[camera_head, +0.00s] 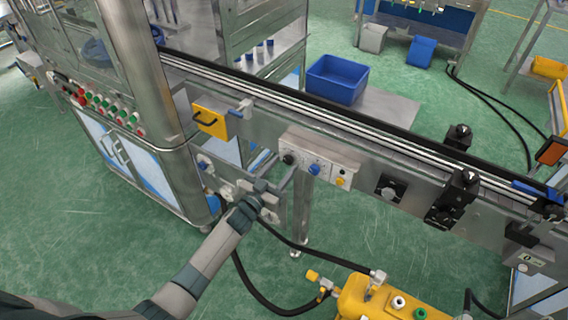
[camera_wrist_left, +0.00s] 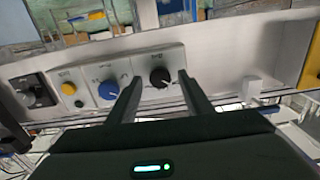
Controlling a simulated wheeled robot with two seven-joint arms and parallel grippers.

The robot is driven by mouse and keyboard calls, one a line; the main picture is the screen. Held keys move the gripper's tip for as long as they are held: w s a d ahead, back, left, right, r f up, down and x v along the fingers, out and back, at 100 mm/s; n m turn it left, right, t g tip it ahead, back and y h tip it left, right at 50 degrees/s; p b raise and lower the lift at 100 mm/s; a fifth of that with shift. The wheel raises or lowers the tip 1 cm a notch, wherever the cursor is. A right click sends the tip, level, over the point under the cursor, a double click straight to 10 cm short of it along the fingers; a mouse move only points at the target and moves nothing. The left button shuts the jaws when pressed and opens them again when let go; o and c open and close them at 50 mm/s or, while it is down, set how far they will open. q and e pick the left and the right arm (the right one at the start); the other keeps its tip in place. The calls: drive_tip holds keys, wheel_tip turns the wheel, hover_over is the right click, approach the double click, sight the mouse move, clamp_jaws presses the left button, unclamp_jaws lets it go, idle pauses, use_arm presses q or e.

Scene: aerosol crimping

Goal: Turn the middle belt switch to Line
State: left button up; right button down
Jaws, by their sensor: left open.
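A pale control panel (camera_head: 330,167) on the side of the conveyor carries a black knob (camera_head: 289,158), a blue knob (camera_head: 314,169) in the middle and a yellow button (camera_head: 341,182). The left wrist view also shows the black knob (camera_wrist_left: 160,77), the blue knob (camera_wrist_left: 108,90) and the yellow button (camera_wrist_left: 68,89); the labels are too small to read. My left gripper (camera_head: 284,170) is open in front of the panel. In the left wrist view, its fingertips (camera_wrist_left: 161,76) appear on either side of the black knob; I cannot tell whether they touch it. My right gripper is not in view.
A yellow box (camera_head: 210,121) sits left of the panel and a dark round control (camera_head: 389,190) right of it. Black sensor units (camera_head: 458,190) stand farther right. Yellow equipment (camera_head: 375,300) and hoses are on the floor below. A blue bin (camera_head: 336,80) is behind the conveyor.

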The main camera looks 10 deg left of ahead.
use_arm(q)
drive_tip(key=shift+w+d, duration=0.2)
drive_tip(key=shift+w, duration=0.35)
drive_tip(key=shift+c, duration=0.3)
drive_tip(key=c, duration=1)
drive_tip(key=shift+m, duration=0.4)
drive_tip(key=m+b, duration=0.2)
drive_tip(key=m, duration=0.2)
drive_tip(key=shift+f, duration=0.1)
drive_tip(key=m+b, duration=0.1)
drive_tip(key=m, duration=0.4)
